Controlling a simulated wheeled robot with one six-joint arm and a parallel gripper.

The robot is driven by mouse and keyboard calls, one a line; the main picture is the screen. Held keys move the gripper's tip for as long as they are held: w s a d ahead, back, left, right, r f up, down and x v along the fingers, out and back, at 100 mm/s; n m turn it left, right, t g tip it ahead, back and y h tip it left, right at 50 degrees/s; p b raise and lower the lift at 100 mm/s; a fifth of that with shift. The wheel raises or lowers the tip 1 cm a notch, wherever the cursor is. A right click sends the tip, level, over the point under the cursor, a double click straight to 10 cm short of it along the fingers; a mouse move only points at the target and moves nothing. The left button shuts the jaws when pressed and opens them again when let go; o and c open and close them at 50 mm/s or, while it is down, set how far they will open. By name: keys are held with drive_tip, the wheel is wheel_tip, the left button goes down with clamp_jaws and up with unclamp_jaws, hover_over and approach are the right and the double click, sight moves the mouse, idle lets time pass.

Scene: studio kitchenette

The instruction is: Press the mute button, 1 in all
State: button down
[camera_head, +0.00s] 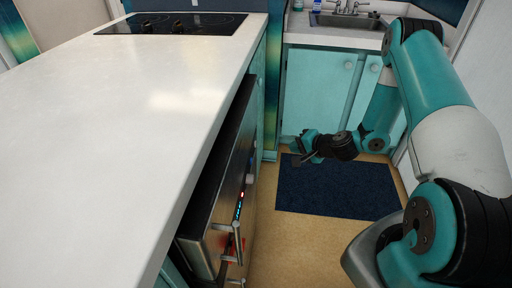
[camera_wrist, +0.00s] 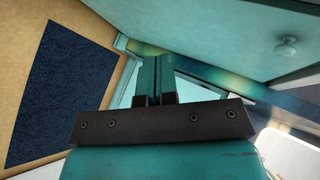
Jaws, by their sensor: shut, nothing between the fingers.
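My gripper (camera_head: 298,158) is in the aisle in the head view, above the dark mat and to the right of the counter's appliance. In the wrist view its two fingers (camera_wrist: 156,62) are shut together with nothing between them. A steel-fronted built-in appliance (camera_head: 218,205) sits under the white counter, with a small lit blue display (camera_head: 238,209) and a red light on its front. The front is seen at a steep angle, so I cannot make out which control is the mute button. My gripper is apart from this front.
The white counter (camera_head: 110,130) fills the left, with a black cooktop (camera_head: 175,23) at its far end. A dark blue mat (camera_head: 335,190) lies on the tan floor. Teal cabinets (camera_head: 315,90) and a sink (camera_head: 347,20) stand behind. Bar handles (camera_head: 238,243) stick out from the appliance.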

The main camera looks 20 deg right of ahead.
sight(255, 144)
drive_tip(key=shift+a, duration=0.1)
drive_tip(key=w+a+p, duration=0.1)
drive_tip(key=w+a, duration=0.4)
drive_tip(key=a, duration=0.2)
idle(0.5)
drive_tip(key=shift+a, duration=0.15)
idle(1.8)
drive_tip(key=shift+w+a, duration=0.2)
drive_tip(key=shift+a, duration=0.1)
drive_tip(key=shift+w+a, duration=0.2)
drive_tip(key=shift+a, duration=0.05)
idle(0.6)
drive_tip(key=shift+s+d, duration=0.1)
idle(0.3)
drive_tip(key=shift+s+d, duration=0.35)
drive_tip(key=shift+d, duration=0.15)
